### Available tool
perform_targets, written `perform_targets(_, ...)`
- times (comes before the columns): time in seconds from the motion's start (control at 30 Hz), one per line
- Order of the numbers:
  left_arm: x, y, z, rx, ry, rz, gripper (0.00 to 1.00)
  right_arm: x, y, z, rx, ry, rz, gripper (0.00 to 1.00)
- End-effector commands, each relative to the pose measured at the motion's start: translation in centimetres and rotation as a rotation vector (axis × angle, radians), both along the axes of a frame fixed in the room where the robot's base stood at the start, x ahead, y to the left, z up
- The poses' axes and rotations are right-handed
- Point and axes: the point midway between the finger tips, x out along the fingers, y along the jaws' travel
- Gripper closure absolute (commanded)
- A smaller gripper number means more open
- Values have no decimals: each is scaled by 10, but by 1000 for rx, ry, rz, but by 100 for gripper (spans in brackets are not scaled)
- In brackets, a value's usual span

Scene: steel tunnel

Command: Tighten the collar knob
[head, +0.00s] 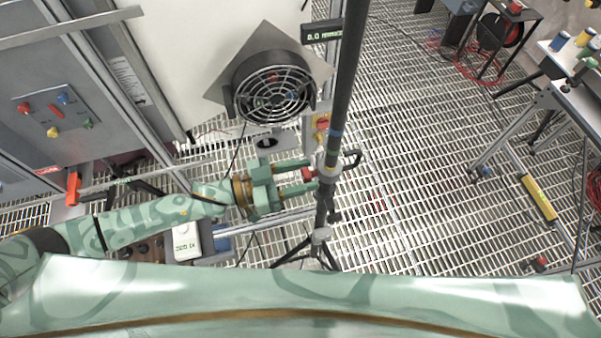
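A dark tripod pole (345,90) rises on the right of my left gripper and carries a pale grey collar (331,166). A small red knob (307,174) sticks out of the collar's left side. A dark loop-shaped handle (352,159) is on its right. My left gripper (305,176) reaches in from the left at collar height. Its two green fingers are parted, one on the far side of the knob and one on the near side. The knob sits between the fingertips; I see no clear contact. My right gripper is out of view.
Grey cabinets (60,90) fill the left. A workbench (570,75) stands at the right. The grating floor (430,140) between is mostly clear.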

Motion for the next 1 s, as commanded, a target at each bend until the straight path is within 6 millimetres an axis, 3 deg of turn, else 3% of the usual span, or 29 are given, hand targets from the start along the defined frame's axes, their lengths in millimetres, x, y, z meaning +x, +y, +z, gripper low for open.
perform_targets(0.03,0,0,0,0,0,0,71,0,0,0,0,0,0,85)
perform_targets(0.1,0,0,0,0,0,0,88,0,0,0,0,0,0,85)
perform_targets(0.53,-1,0,0,22,-68,0,88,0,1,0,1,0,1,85)
perform_targets(1.0,-1,0,0,131,-410,0,88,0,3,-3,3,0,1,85)
